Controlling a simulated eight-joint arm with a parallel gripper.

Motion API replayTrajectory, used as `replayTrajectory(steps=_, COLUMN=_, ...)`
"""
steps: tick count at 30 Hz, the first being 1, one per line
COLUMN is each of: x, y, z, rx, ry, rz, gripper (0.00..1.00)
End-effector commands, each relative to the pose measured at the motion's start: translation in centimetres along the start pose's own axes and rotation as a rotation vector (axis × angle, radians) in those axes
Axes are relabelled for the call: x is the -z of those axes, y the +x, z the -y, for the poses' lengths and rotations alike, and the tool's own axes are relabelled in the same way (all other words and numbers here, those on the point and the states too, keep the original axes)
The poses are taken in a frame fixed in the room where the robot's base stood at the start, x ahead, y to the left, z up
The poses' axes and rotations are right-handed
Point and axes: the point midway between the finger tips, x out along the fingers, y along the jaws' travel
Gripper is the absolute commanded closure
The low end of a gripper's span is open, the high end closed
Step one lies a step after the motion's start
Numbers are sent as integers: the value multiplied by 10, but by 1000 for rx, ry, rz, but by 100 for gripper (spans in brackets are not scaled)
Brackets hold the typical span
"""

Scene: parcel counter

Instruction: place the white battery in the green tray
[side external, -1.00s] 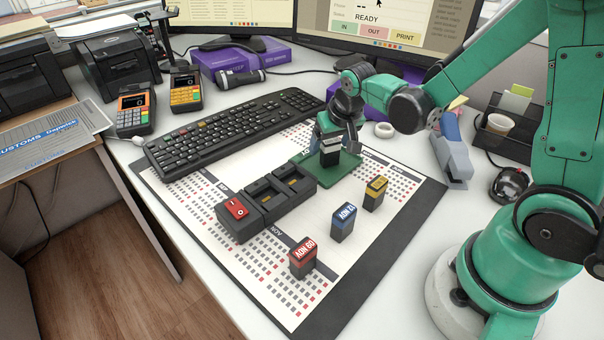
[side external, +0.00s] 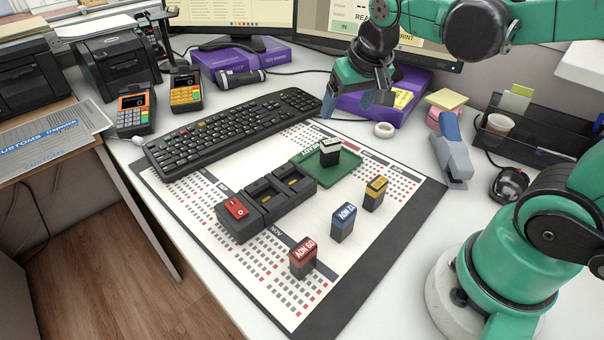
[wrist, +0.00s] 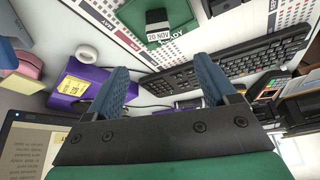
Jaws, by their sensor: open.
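The white battery (side external: 330,152), dark-bodied with a white top, stands upright in the green tray (side external: 350,171) on the calendar mat. In the wrist view the white battery (wrist: 158,26) and the green tray (wrist: 183,14) show at the top edge, partly cut off. My gripper (side external: 357,108) is open and empty, raised above and behind the tray, apart from the battery. In the wrist view its two blue fingers (wrist: 160,85) are spread wide with nothing between them.
A black charger (side external: 284,183) sits left of the tray, with a red switch block at its front end. Red (side external: 302,258), blue (side external: 343,222) and yellow (side external: 375,193) batteries stand on the mat. A keyboard (side external: 235,132) lies behind. A stapler (side external: 452,153) and tape roll (side external: 384,130) are right.

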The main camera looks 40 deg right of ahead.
Motion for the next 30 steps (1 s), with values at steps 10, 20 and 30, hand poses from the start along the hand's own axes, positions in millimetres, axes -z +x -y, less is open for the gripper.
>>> replayTrajectory(steps=10, x=-46, y=-11, z=28, rx=162, ry=-287, rz=-185, gripper=22)
replayTrajectory(steps=20, x=-51, y=-11, z=32, rx=182, ry=-329, rz=-218, gripper=22)
replayTrajectory(steps=30, x=-51, y=-11, z=31, rx=182, ry=-327, rz=-217, gripper=22)
